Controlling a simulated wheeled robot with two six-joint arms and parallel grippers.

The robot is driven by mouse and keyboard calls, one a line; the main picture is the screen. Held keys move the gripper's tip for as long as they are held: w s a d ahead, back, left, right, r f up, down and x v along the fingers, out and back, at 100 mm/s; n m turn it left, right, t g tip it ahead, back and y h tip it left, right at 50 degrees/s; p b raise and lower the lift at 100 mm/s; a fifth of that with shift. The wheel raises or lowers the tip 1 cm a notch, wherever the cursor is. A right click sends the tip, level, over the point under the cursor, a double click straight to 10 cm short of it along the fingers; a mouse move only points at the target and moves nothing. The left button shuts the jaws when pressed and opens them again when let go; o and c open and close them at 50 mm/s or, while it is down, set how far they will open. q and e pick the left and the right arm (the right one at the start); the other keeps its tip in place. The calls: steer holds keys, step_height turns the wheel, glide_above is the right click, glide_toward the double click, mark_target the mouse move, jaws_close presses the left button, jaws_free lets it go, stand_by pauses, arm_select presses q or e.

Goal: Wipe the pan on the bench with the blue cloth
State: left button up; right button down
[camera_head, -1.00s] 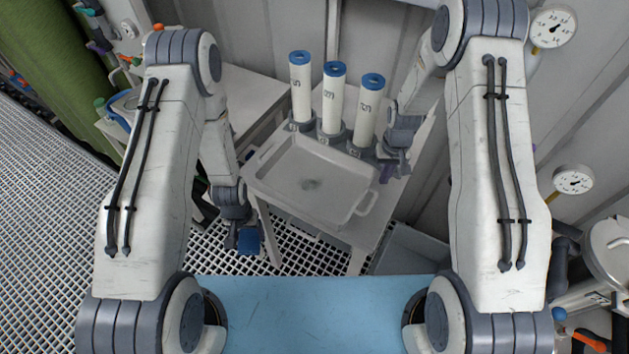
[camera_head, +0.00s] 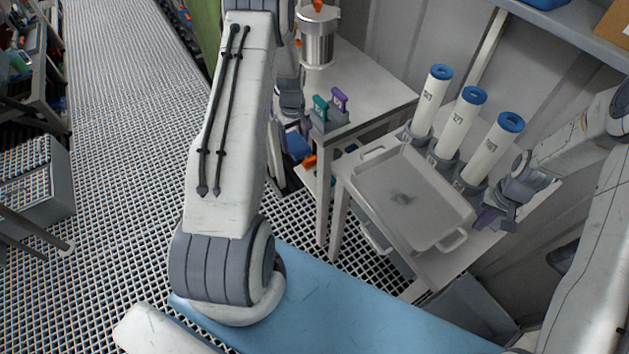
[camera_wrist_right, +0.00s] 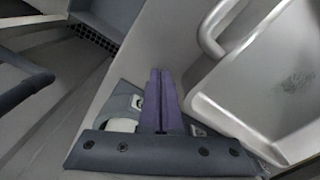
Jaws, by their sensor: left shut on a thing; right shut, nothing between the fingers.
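The grey pan (camera_head: 375,190) lies on the bench (camera_head: 455,266), with a handle at each end and a dark smudge (camera_head: 403,198) on its floor. The pan and its smudge also show at the right of the right wrist view (camera_wrist_right: 235,95). My left gripper (camera_head: 294,133) hangs left of the bench, beside the side table, shut on the blue cloth (camera_head: 298,146). Its fingers are largely hidden. My right gripper (camera_head: 486,221) is at the pan's right, shut and empty. Its purple fingers (camera_wrist_right: 160,98) lie together beside the pan's handle, apart from the pan's wall.
Three white tubes with blue caps (camera_head: 470,118) stand in holders behind the pan. A side table (camera_head: 375,85) holds a metal canister (camera_head: 318,40) and teal (camera_head: 320,105) and purple (camera_head: 340,98) pieces. Grating floor (camera_head: 110,180) is open at left.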

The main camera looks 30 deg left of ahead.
arm_select(q)
steer(key=w+a+r+n, duration=0.5)
steer(key=a+r+n, duration=0.2)
steer(key=a+r, duration=0.4)
steer(key=w+d+r, duration=0.5)
steer(key=d+r, duration=0.1)
steer(key=d, duration=0.1)
steer(key=d+m, duration=0.4)
steer(key=d, duration=1.1)
steer(key=m, duration=1.5)
glide_above(406, 200)
step_height(406, 200, down, 10)
steer(key=r, duration=0.1)
steer(key=shift+f, duration=3)
steer(key=shift+f, duration=1)
